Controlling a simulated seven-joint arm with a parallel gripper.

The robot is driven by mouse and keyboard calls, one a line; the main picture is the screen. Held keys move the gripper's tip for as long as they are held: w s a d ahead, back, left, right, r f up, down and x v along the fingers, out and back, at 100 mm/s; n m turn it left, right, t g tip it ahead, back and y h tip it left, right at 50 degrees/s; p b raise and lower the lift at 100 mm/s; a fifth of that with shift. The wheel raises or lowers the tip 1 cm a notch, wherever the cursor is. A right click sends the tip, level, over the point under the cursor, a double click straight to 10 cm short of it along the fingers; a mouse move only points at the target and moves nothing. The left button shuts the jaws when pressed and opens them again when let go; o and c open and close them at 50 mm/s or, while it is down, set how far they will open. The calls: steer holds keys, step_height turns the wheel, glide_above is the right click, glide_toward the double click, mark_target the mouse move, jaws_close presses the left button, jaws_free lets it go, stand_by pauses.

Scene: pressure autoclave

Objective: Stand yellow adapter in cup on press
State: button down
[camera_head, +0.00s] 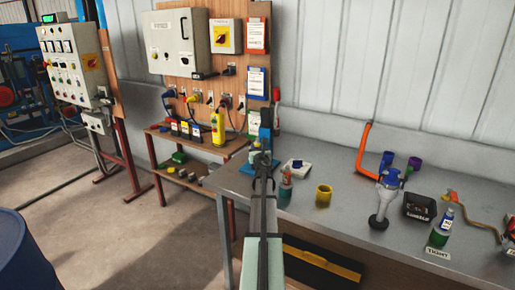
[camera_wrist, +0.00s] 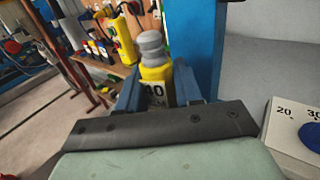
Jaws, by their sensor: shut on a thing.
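In the wrist view the yellow adapter (camera_wrist: 155,73), with a grey rounded top and a label reading 40, stands about upright between the blue fingers of my gripper (camera_wrist: 158,92). My gripper is shut on it. A blue upright column (camera_wrist: 196,45), apparently the press, rises just behind and right of the adapter. In the head view my gripper (camera_head: 263,160) is at the bench's left end, in front of the blue press (camera_head: 266,132). There my arm hides the adapter. I cannot make out the press cup or whether the adapter touches it.
A white box with a blue knob (camera_wrist: 300,128) is close on the right. On the grey bench (camera_head: 340,225) stand a small bottle (camera_head: 286,188), a yellow ring-like cup (camera_head: 323,195), an orange-handled tool (camera_head: 365,150) and other items. A tool board (camera_head: 185,70) stands behind, left.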

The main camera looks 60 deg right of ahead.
steer(key=shift+f, duration=0.6)
steer(key=c, duration=0.7)
jaws_free()
steer(key=v, duration=1.4)
steer(key=shift+d, duration=0.1)
